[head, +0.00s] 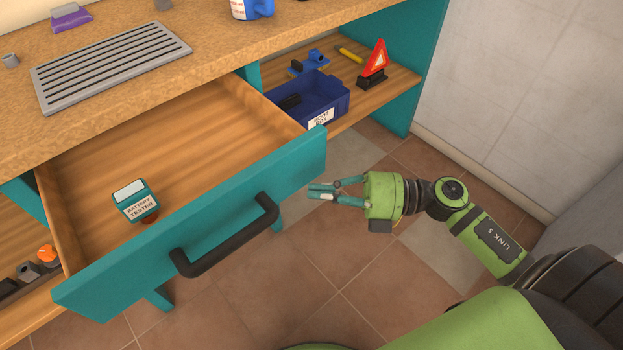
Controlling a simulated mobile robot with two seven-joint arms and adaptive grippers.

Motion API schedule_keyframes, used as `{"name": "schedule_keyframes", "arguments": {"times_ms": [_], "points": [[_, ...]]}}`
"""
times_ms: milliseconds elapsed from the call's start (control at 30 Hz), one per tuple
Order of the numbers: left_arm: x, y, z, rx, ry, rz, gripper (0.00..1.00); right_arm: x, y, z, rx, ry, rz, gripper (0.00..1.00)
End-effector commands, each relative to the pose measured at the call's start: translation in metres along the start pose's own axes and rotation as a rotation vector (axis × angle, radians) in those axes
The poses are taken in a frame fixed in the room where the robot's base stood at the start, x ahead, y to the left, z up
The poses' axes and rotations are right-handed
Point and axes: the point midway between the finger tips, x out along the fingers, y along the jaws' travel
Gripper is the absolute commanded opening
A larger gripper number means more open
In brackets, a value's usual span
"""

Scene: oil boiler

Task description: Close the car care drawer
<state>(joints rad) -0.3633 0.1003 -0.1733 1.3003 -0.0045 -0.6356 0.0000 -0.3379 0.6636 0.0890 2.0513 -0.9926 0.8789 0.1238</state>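The drawer (205,215) has a teal front with a black bar handle (228,236) and a wooden inside. It stands pulled well out from under the worktop. A battery tester (135,200) with a teal body and white label sits inside it, near the front left. My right gripper (312,191) is just right of the drawer front's right end, with its fingers pointing left. The two fingers are apart with nothing between them, and the handle is left of and below them. My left gripper is not in view.
A speckled worktop (225,35) carries a grey grille (112,64). On the shelf (400,80) right of the drawer are a blue bin (325,100) and a red warning triangle (375,60). Small parts lie on the lower left shelf. Tiled floor (260,300) is clear before the drawer; a wall stands right.

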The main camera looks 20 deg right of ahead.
Motion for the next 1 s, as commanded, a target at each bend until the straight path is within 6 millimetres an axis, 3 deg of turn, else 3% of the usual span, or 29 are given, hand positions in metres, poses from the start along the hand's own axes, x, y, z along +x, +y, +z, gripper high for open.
{"name": "schedule_keyframes", "arguments": {"times_ms": [200,767,1000], "points": [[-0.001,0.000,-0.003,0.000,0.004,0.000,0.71,0.016,0.000,0.017,0.000,-0.001,0.001,0.00],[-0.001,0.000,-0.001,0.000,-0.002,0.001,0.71,0.021,-0.001,0.022,0.002,-0.001,-0.001,0.00],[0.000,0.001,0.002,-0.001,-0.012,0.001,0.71,0.036,0.000,0.039,-0.001,-0.001,0.000,0.00]]}}
